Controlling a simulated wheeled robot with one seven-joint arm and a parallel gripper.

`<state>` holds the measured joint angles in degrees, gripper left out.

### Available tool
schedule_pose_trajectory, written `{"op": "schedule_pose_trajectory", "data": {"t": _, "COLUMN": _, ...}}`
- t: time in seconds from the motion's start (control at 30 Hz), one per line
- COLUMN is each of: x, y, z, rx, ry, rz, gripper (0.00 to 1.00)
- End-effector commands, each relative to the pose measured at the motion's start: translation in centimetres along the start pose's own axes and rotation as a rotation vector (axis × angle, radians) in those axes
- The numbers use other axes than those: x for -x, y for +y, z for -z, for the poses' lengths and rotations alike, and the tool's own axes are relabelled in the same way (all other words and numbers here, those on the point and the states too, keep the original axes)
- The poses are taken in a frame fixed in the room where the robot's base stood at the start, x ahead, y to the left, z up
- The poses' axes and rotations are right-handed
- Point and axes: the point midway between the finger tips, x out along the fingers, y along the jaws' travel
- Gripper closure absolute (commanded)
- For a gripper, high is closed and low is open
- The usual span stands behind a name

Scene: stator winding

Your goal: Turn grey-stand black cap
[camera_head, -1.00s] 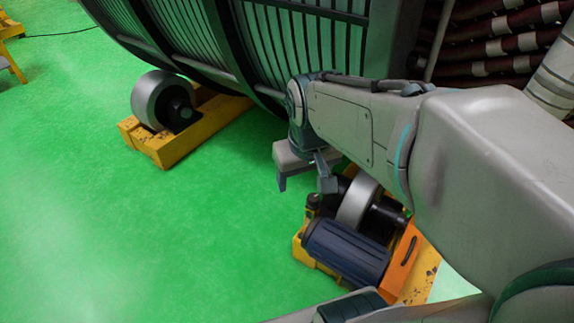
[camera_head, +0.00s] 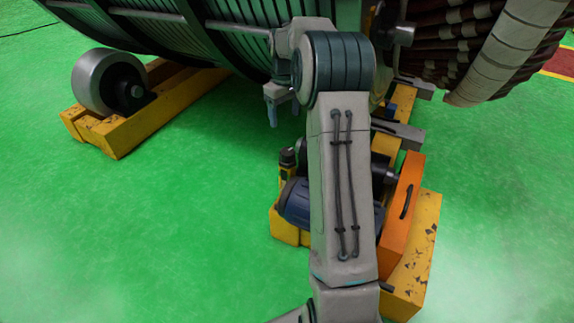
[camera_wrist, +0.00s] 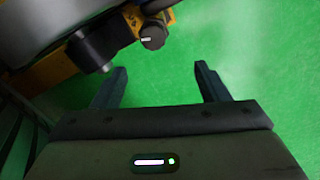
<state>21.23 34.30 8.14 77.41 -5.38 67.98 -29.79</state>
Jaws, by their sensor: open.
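A round black cap (camera_wrist: 153,36) with a white line across its top shows at the upper middle of the wrist view, beside a yellow stand (camera_wrist: 62,68). A small black cap (camera_head: 287,158) also shows in the head view at the left corner of the yellow stand by the blue motor; I take it for the same one. My gripper (camera_head: 283,108) is above and behind it in the head view. In the wrist view my gripper (camera_wrist: 162,72) is open and empty, its fingers apart over green floor, with the cap beyond the fingertips. I see no clearly grey stand.
A blue motor (camera_head: 296,203) and an orange panel (camera_head: 402,212) sit on the stand, partly behind my arm. The large ribbed stator (camera_head: 235,40) is close to my gripper. Another yellow stand with a grey roller (camera_head: 92,82) is at left. Green floor is free at front left.

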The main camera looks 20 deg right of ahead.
Motion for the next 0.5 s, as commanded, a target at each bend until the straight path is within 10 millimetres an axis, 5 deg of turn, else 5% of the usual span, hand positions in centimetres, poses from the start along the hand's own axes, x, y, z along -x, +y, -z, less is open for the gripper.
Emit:
{"op": "schedule_pose_trajectory", "data": {"t": 0.03, "x": -1.8, "y": 0.7, "z": 0.3, "rx": 0.002, "ry": -0.002, "rz": 0.005, "gripper": 0.32}}
{"op": "schedule_pose_trajectory", "data": {"t": 0.33, "x": -4.7, "y": 1.7, "z": 0.6, "rx": 0.013, "ry": -0.007, "rz": 0.013, "gripper": 0.32}}
{"op": "schedule_pose_trajectory", "data": {"t": 0.5, "x": -8.2, "y": 1.6, "z": 0.6, "rx": 0.012, "ry": -0.008, "rz": 0.014, "gripper": 0.32}}
